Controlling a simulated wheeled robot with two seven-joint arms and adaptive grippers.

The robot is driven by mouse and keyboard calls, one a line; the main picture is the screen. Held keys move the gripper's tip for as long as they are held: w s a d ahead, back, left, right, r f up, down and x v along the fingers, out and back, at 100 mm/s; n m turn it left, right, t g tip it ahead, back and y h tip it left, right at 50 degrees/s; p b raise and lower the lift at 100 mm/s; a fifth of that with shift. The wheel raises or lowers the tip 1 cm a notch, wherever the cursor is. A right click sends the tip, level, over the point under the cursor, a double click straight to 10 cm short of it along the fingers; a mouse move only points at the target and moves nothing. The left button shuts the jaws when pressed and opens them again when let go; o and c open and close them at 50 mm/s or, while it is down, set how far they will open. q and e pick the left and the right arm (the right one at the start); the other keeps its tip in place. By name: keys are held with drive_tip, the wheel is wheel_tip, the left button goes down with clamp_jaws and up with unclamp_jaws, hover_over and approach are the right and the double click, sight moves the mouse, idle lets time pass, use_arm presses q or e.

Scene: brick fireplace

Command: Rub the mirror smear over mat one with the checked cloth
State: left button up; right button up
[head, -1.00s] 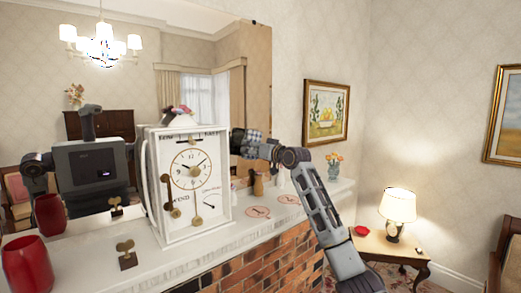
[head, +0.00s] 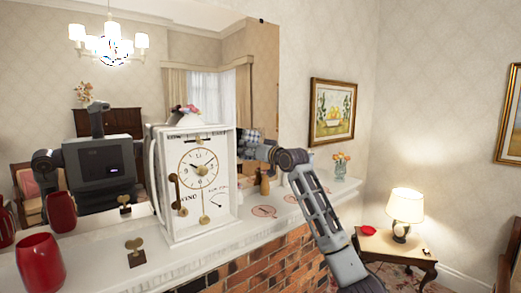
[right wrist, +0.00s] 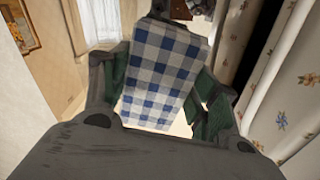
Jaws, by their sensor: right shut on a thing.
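The blue-and-white checked cloth (right wrist: 160,75) fills the middle of the right wrist view, between the fingers of my right gripper (right wrist: 158,95). In the head view my right gripper (head: 256,146) is shut on the cloth (head: 252,135), just right of the white clock and close to the mirror (head: 262,80). I cannot tell whether the cloth touches the glass. Two round pinkish mats, a nearer one (head: 264,211) and a farther one (head: 291,199), lie on the mantel; their numbers are unreadable. No smear can be made out; the clock and gripper hide part of the mirror. My left gripper is out of view.
The white clock (head: 200,215) stands on the mantel left of my gripper. A red vase (head: 41,263) and a small brass key-like piece (head: 135,252) stand farther left. Small bottles and a flower vase (head: 341,168) are at the right. A lamp (head: 405,205) stands on a side table.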

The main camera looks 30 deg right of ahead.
sight(258, 142)
drive_tip(key=shift+s+d+r, duration=0.1)
drive_tip(key=shift+s+d, duration=0.05)
drive_tip(key=shift+r, duration=0.1)
drive_tip(key=shift+r+p, duration=0.65)
drive_tip(key=shift+p, duration=0.05)
drive_tip(key=shift+r, duration=0.2)
drive_tip(key=shift+w, duration=0.2)
drive_tip(key=shift+d, duration=1.1)
drive_tip(key=shift+w+d, duration=0.3)
drive_tip(key=shift+d, duration=0.15)
drive_tip(key=shift+s+d, duration=0.2)
drive_tip(key=shift+d, duration=0.2)
